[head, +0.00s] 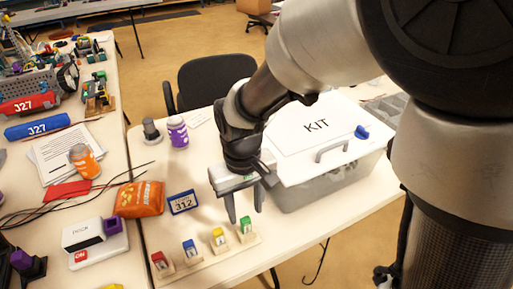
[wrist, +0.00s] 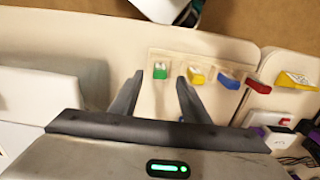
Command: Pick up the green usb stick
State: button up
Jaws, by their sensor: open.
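The green usb stick (head: 245,226) stands at the right end of a light wooden holder (head: 207,250) on the table, in a row with yellow (head: 218,237), blue (head: 190,248) and red (head: 160,261) sticks. My gripper (head: 246,218) is open and points down close to the green stick. In the wrist view my gripper (wrist: 158,80) has its two fingers apart, and the green stick (wrist: 160,71) shows just past the fingertips, between their lines. Nothing is between the fingers. The yellow stick (wrist: 197,76) is just right of the right fingertip.
A grey box with a white lid marked KIT (head: 322,157) stands right of my gripper. An orange bag (head: 139,199) and a small sign marked 312 (head: 183,202) lie to the left. The table's front edge is close to the holder.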

aim_at(246, 218)
notch_tip(246, 218, down, 5)
jog(key=shift+w+f+b, duration=0.1)
jog(key=shift+b, duration=0.8)
grip_shut()
